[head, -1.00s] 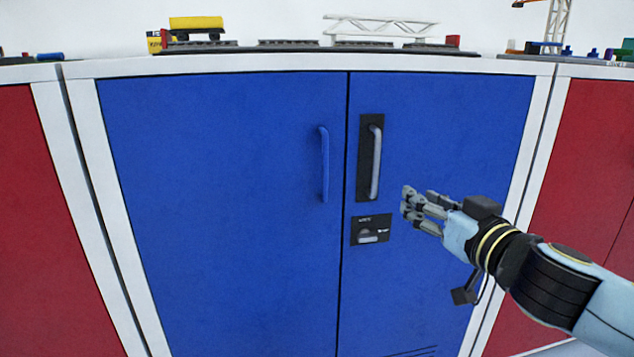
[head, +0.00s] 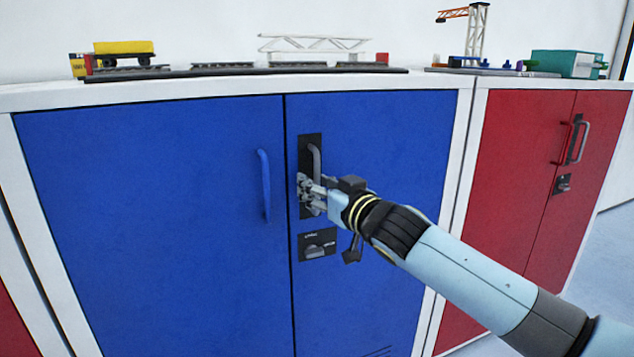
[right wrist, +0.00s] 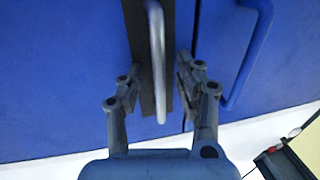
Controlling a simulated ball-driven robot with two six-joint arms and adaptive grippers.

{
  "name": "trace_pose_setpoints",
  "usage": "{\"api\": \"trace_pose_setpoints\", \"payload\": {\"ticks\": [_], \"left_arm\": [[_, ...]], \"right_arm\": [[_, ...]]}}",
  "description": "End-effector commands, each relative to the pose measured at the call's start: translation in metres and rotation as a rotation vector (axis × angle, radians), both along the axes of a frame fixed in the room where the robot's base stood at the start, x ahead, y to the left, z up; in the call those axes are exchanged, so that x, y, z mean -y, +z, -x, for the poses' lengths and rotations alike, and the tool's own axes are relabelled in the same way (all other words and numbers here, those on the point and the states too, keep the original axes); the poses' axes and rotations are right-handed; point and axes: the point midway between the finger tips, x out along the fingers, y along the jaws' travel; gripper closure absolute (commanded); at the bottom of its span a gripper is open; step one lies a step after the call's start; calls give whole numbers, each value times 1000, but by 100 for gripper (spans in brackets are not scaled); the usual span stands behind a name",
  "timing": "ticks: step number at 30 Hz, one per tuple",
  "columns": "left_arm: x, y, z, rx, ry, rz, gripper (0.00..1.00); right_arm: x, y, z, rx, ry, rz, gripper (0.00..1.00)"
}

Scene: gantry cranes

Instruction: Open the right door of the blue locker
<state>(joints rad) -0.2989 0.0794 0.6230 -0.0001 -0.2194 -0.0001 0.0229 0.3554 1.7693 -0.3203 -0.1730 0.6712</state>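The blue locker has a left door (head: 150,200) and a right door (head: 390,140), both closed. The right door carries a grey vertical handle (head: 315,160) on a black plate, with a black latch panel (head: 318,245) below it. My right gripper (head: 306,192) is at the lower part of this handle and hides some of it. In the right wrist view the grey handle (right wrist: 157,60) runs between the two spread fingers, with a gap on each side. The left door has a blue handle (head: 264,185), also in the right wrist view (right wrist: 250,60). My left gripper is not in view.
A red locker (head: 530,180) stands to the right, with part of another red one at the lower left. On top are a yellow wagon (head: 124,47), a white truss (head: 312,46), a crane model (head: 475,35) and a teal box (head: 565,63).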

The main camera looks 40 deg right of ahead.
Motion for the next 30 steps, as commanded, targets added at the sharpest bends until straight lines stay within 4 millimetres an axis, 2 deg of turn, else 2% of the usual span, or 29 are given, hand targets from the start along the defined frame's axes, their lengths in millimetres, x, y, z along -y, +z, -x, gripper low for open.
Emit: {"api": "trace_pose_setpoints", "payload": {"ticks": [5,13,30], "left_arm": [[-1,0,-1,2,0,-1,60],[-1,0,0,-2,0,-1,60],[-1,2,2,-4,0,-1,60]], "right_arm": [[0,0,0,0,0,0,66],[0,0,0,0,0,0,100],[0,1,0,0,1,0,100]]}}
